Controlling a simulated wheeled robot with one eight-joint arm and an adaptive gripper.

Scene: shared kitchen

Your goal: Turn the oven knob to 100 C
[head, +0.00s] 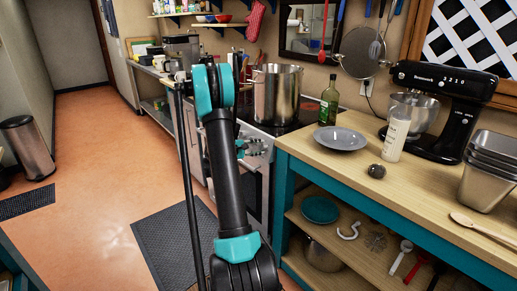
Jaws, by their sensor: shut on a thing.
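The oven (254,196) stands in the middle of the head view, with a pale metal front and a dark cooktop. My arm reaches up in front of it and hides much of the left part of its front. My gripper (262,147) is at the control panel just below the cooktop edge, shut on an oven knob. The knob itself is mostly hidden by the gripper, and its marks and setting cannot be read.
A large steel pot (277,95) stands on the cooktop, with a green bottle (329,102) beside it. A wooden counter (420,195) holding a grey plate (341,138) and a black mixer (450,115) borders the right. The orange floor (105,190) at left is mostly clear.

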